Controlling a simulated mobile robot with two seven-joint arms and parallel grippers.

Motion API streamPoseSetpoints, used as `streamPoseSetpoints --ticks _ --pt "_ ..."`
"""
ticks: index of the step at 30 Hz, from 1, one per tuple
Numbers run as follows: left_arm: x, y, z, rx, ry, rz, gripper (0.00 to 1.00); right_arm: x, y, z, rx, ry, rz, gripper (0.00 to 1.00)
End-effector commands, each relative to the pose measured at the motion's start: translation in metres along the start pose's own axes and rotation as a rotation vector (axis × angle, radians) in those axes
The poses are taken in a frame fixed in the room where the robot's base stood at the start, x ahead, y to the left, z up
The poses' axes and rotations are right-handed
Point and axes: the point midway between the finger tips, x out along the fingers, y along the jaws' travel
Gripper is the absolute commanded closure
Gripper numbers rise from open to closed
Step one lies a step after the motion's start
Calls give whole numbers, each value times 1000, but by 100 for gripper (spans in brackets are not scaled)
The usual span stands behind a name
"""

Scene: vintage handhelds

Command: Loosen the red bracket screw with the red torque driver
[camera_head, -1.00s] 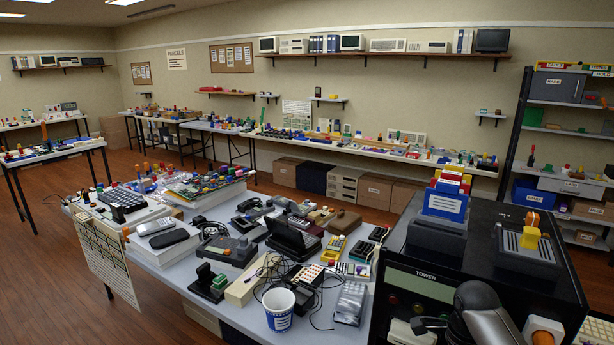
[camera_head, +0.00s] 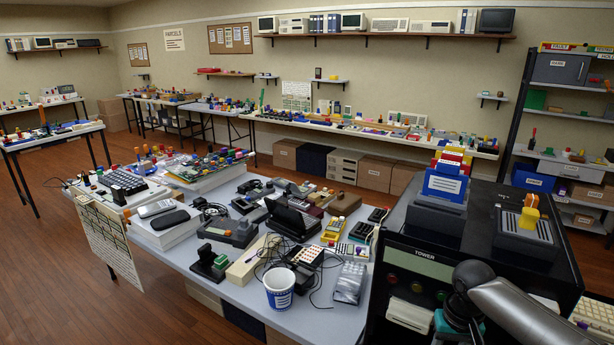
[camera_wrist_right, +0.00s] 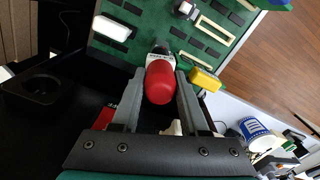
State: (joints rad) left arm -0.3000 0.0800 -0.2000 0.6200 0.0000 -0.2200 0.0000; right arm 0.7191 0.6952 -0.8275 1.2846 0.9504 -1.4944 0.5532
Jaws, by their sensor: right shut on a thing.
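In the right wrist view the red torque driver (camera_wrist_right: 159,84) is seen by its rounded red handle, between the two fingers of my right gripper (camera_wrist_right: 160,74). The fingers are shut on it. A grey and dark collar shows past the handle, over the edge of a green board (camera_wrist_right: 228,42). The driver's tip is hidden, and I cannot make out the red bracket screw. My left gripper is in neither view.
The green board carries dark slots, a white block (camera_wrist_right: 113,28) and a yellow block (camera_wrist_right: 205,80). A black round holder (camera_wrist_right: 40,90) stands at its left. A blue-and-white cup (camera_head: 279,287) stands on the crowded grey table, left of the black tower (camera_head: 425,255).

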Motion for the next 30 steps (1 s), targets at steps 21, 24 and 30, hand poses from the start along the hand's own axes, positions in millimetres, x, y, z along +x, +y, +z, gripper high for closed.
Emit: streamPoseSetpoints --ticks 21,24,30 --pt "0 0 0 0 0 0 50 0 0 0 -169 -1 1 26" --pt "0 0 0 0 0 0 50 0 0 0 -168 -1 1 26" --pt "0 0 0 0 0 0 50 0 0 0 -168 -1 0 26"
